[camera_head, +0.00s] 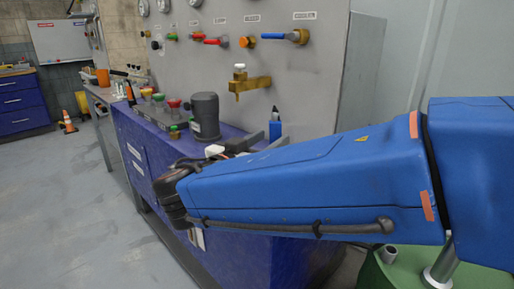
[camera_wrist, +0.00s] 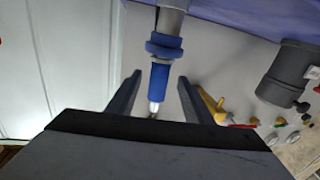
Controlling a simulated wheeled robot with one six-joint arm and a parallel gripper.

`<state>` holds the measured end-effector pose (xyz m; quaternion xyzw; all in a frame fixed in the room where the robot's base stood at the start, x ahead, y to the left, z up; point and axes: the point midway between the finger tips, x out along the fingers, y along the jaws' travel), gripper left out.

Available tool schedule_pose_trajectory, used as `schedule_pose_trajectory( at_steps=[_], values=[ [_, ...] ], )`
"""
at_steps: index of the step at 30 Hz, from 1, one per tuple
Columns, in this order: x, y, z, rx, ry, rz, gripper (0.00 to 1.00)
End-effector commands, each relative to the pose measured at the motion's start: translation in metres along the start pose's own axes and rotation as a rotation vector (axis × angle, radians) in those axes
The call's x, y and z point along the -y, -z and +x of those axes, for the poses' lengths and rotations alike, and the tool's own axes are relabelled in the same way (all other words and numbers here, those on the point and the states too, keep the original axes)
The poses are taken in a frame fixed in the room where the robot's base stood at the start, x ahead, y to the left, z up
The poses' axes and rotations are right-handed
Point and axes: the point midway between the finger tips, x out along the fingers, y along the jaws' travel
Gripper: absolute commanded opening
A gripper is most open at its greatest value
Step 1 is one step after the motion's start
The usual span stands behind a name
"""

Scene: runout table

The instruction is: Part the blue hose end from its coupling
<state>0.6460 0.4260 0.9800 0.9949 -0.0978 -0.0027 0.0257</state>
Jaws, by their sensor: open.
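The blue hose end (camera_wrist: 159,76) shows in the wrist view as a blue cylinder with a wider blue collar. A silver tip is at its lower end, and a grey round part meets the collar at the top edge. I cannot tell which of these is the coupling. My gripper (camera_wrist: 161,77) is open, with one finger on each side of the blue cylinder and gaps between. In the head view a small upright blue piece with a dark top (camera_head: 275,130) stands just behind my arm; my gripper is mostly hidden there.
A dark grey cylinder (camera_head: 205,116) stands on the purple-blue bench (camera_head: 139,128), left of my gripper. A brass tap (camera_head: 250,84) sticks out from the grey panel (camera_head: 218,62) above. Red, green and blue-handled valves line the panel. Open floor lies to the left.

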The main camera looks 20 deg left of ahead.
Motion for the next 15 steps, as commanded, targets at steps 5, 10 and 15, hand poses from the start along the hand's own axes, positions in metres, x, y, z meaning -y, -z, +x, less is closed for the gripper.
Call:
schedule_pose_trajectory(
  at_steps=[5, 10, 15],
  values=[
    [-0.001, 0.0, 0.03, 0.0, -0.003, 0.0, 0.46],
    [-0.001, 0.0, 0.054, -0.001, -0.003, 0.0, 0.46],
    [0.0, 0.0, 0.07, 0.0, -0.002, 0.0, 0.46]
  ],
)
